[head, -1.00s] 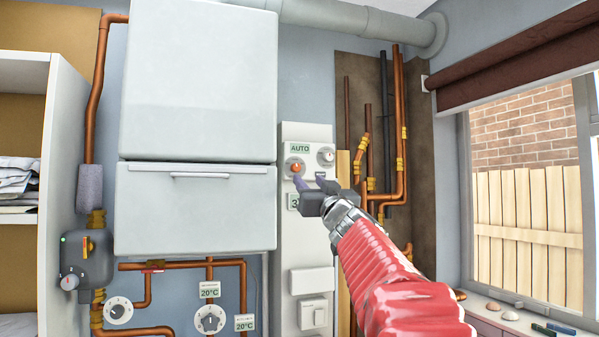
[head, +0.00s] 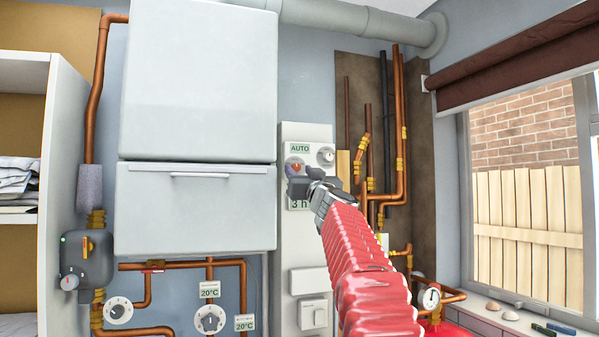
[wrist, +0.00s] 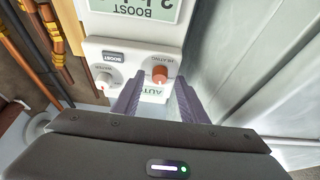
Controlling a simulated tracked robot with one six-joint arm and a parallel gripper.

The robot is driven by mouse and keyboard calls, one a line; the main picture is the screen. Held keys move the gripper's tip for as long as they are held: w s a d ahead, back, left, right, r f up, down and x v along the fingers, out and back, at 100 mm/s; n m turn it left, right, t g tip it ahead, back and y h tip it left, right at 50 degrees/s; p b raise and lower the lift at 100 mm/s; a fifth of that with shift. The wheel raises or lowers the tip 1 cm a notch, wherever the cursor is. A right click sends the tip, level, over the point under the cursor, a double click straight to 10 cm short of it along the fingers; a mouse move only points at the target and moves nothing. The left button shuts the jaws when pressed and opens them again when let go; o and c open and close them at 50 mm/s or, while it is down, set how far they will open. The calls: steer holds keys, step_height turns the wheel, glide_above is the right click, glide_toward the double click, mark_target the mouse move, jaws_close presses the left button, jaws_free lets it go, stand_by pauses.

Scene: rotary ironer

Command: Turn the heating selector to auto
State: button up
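The heating selector (wrist: 160,75) is a small orange-red knob on a white control panel (head: 305,250). In the wrist view the panel appears upside down, with a HEATING label by the knob. In the head view the knob (head: 295,167) is partly hidden by my gripper (head: 298,181). An AUTO label (head: 299,148) sits just above it. In the wrist view my gripper (wrist: 157,88) has its two purple fingers apart, one to each side of the knob. I cannot tell whether either finger touches it. Which way the knob points is unclear.
A white water knob (wrist: 104,81) sits beside the selector, with a BOOST button (wrist: 114,56) near it. A display (head: 299,204) is below, partly covered. Copper pipes (head: 398,130) run to the right; a white boiler (head: 197,207) stands left.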

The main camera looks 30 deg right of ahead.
steer(key=shift+w+d+r, duration=0.15)
steer(key=shift+w+r, duration=0.05)
steer(key=shift+w, duration=0.35)
jaws_close()
steer(key=shift+m, duration=0.4)
steer(key=shift+m+g+h, duration=0.4)
steer(key=shift+m+h, duration=0.9)
steer(key=shift+m, duration=0.6)
